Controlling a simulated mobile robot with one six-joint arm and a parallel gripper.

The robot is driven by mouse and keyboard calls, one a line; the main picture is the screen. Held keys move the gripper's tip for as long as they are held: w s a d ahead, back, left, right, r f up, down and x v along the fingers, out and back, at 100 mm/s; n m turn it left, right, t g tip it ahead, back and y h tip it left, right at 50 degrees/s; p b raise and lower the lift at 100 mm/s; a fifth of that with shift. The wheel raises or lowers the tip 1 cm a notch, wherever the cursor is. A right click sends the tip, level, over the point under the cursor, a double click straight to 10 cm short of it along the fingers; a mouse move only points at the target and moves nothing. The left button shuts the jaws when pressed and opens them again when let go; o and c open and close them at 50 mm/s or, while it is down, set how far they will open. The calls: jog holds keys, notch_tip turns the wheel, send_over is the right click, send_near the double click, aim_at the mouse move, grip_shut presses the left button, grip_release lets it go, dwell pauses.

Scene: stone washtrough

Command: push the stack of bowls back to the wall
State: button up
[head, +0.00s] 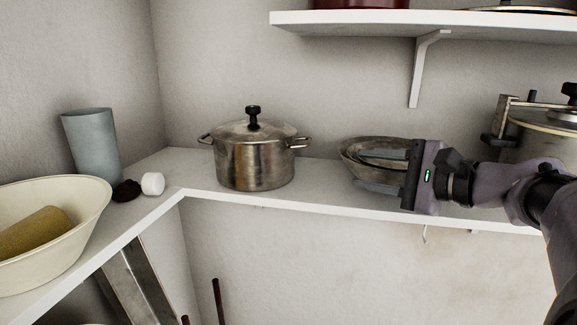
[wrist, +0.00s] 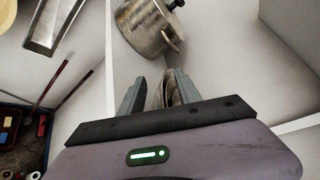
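The stack of bowls (head: 350,148), grey-brown and nested, sits on the white shelf right of the steel pot. My gripper (head: 359,170) reaches in from the right with its two fingers spread apart. In the head view one finger crosses over the bowls and the other lies lower, near the shelf's front edge. In the wrist view part of the bowls (wrist: 168,92) shows between the fingers, close to the right one; I cannot tell whether they touch. The right part of the stack is hidden by my gripper. The wall (head: 330,120) is behind the stack.
A lidded steel pot (head: 254,165) stands left of the bowls, also in the wrist view (wrist: 146,25). Another pot (head: 545,145) is at the right, behind my arm. An upper shelf (head: 450,24) with a bracket (head: 420,75) hangs above. A cream basin (head: 85,225) and grey cup (head: 90,145) are left.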

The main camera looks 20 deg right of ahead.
jog(key=shift+d, duration=0.1)
jog(key=shift+s+d, duration=0.1)
jog(key=shift+s, duration=0.1)
jog(key=b+v, duration=0.3)
jog(key=v, duration=1.4)
